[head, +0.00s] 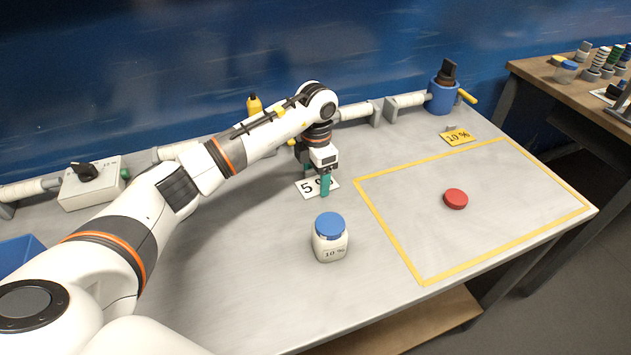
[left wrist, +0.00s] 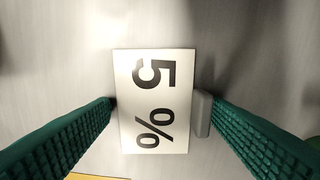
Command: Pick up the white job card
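The white job card (head: 305,188), printed "5 %", lies on the grey bench, partly hidden by my left gripper (head: 318,182) in the head view. In the left wrist view the card (left wrist: 155,100) lies between the two green ridged fingers. A small grey tab (left wrist: 202,114) sits at its right edge, close to the right fingertip. My left gripper (left wrist: 161,103) is open and points down over the card, holding nothing. I cannot tell how far the fingertips are above the bench. My right gripper is not in view.
A blue-lidded jar (head: 330,240) marked 10 % stands in front of the card. A yellow tape outline (head: 400,247) surrounds a red disc (head: 456,199). Behind are a yellow 10 % card (head: 458,138), a blue container (head: 441,97) and pipes. A switch box (head: 92,184) stands left.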

